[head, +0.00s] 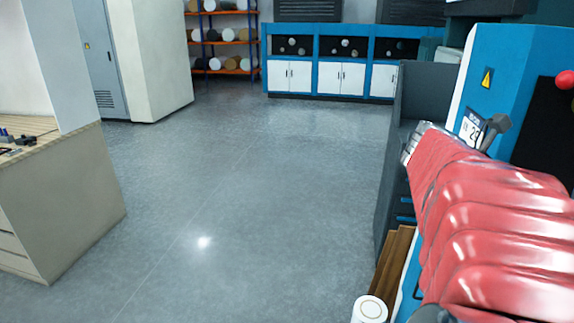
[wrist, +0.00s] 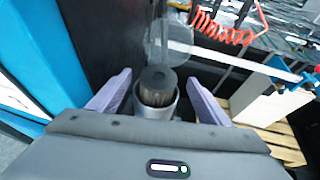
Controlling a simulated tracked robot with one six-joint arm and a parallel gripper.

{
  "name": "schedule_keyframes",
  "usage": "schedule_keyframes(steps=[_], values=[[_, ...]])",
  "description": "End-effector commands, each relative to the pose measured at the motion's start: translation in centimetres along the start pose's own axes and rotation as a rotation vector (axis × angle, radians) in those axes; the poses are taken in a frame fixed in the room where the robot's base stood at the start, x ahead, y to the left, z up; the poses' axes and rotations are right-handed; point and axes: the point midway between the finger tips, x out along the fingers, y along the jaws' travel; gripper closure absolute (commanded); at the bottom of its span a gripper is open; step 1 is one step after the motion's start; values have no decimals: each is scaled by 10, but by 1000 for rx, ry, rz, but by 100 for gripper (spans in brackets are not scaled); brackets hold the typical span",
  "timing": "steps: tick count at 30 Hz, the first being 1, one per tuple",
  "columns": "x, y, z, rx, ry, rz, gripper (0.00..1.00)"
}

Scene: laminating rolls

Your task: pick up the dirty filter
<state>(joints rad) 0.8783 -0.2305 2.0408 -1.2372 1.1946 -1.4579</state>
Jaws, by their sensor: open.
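The filter (wrist: 158,78) shows in the wrist view as a short upright cylinder with a dark round top and pleated-looking sides. It sits in a round grey metal housing (wrist: 156,112), and its lower part is hidden inside. My gripper (wrist: 158,84) is open, with one pale finger to the left and one to the right of the filter and housing. I cannot tell whether either finger touches them. A clear, see-through bowl (wrist: 170,35) shows just beyond the filter. In the head view my red-sleeved arm reaches along the right side, and the filter is not visible.
A dark panel and a blue machine side (wrist: 35,50) are at the left in the wrist view. A red coiled hose (wrist: 222,31), a white block (wrist: 272,106) and a wooden pallet (wrist: 285,143) are at the right. In the head view, the grey floor (head: 220,200) is open.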

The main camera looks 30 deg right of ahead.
Motion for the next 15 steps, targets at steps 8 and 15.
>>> schedule_keyframes(steps=[8, 15], values=[[33, 2, -2, 0, 0, -3, 29], [37, 2, -2, 0, 0, 1, 29]])
